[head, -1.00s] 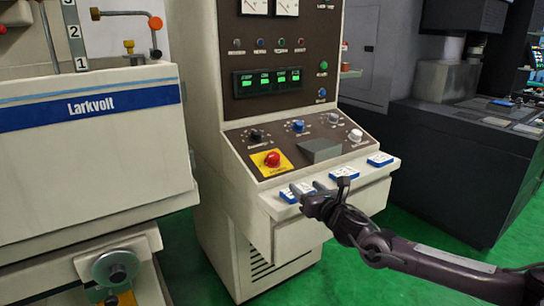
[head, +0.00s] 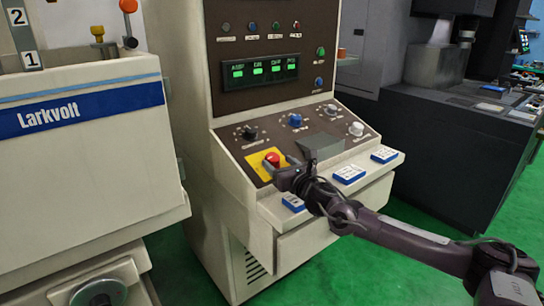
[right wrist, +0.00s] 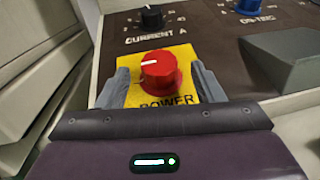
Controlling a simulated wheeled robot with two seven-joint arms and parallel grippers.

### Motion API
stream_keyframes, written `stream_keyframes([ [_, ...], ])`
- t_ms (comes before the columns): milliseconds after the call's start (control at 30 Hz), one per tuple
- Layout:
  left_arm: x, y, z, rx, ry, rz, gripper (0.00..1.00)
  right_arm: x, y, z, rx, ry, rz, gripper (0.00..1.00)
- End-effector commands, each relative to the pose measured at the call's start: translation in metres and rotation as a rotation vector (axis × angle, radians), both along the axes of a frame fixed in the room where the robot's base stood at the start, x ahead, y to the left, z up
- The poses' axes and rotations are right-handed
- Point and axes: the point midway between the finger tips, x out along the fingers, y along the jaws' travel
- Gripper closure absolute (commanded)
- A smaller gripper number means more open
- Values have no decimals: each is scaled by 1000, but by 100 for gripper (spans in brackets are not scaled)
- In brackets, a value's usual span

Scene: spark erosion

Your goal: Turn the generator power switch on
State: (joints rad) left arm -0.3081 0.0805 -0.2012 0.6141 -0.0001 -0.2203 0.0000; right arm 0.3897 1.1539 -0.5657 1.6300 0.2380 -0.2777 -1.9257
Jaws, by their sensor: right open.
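The generator power switch (head: 271,159) is a red rotary knob on a yellow plate, low on the left of the console's sloped panel. In the right wrist view the knob (right wrist: 159,70) shows a white pointer line aimed to the left, with the word POWER below it. My right gripper (right wrist: 158,88) is open, its two grey fingers on either side of the plate with the knob between them. A gap shows between each finger and the knob. In the head view my right gripper (head: 284,168) covers part of the plate. My left gripper is not in view.
A black knob marked CURRENT A (right wrist: 152,17) and a blue knob (head: 295,120) sit above the switch. A grey raised block (head: 318,147) is close to its right. Blue-and-white blocks (head: 349,173) lie on the ledge below. The Larkvolt machine (head: 85,115) stands at the left.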

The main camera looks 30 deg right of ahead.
Motion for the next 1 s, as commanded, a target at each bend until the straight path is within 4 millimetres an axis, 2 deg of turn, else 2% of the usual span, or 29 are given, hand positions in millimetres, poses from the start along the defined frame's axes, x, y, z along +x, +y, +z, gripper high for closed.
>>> stream_keyframes([
  [100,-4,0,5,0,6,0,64,19,0,3,4,-3,1,39],
  [300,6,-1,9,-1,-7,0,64,37,-2,2,2,-1,0,39],
  [467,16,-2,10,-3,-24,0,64,41,-2,1,0,0,1,39],
  [667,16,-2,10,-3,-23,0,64,41,-2,0,0,0,2,39],
  [1000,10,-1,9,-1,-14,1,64,41,-2,0,0,0,1,83],
])
